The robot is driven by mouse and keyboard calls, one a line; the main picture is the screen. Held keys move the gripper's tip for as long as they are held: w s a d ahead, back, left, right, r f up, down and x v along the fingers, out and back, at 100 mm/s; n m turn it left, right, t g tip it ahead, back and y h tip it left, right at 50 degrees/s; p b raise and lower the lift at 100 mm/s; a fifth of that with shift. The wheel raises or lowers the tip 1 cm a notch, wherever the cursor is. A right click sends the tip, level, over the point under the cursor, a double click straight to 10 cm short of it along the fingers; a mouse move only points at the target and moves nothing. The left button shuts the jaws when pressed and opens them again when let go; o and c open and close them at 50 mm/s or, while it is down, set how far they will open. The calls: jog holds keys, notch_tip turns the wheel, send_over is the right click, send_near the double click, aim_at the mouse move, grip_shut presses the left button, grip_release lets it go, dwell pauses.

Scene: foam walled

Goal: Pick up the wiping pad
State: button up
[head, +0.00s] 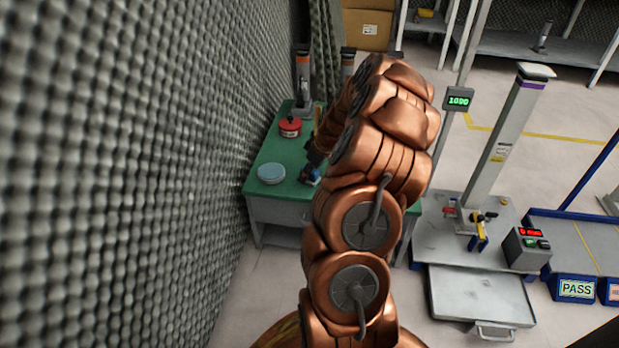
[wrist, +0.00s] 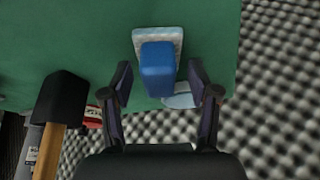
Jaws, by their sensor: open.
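The wiping pad (wrist: 158,68), a blue block-shaped grip on a pale, speckled base, lies on the green table top (wrist: 60,35). In the wrist view it is between and just beyond the fingertips of my gripper (wrist: 160,82). The fingers are open, one on each side, with gaps visible to the blue grip.
A light-blue round tin (head: 271,173) sits left of the pad. A red round item (head: 290,128) stands farther back. A black-headed tool with a wooden handle (wrist: 50,145) is at left in the wrist view. A foam wall (head: 120,150) borders the table.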

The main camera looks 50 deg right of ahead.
jog(key=shift+c, duration=0.4)
grip_shut()
jog(key=shift+r+p, duration=0.35)
jog(key=shift+r, duration=0.25)
notch_tip(320, 180, up, 3)
jog(key=shift+d+r+p, duration=0.1)
jog(key=shift+p, duration=0.85)
jog(key=s+a+p, duration=0.2)
jog(key=s+a, duration=0.1)
jog(key=s, duration=0.4)
jog(key=s+a+p, duration=0.2)
jog(key=s+a, duration=0.2)
jog(key=s, duration=0.3)
jog(key=shift+a+r, duration=0.3)
jog(key=shift+s, duration=0.1)
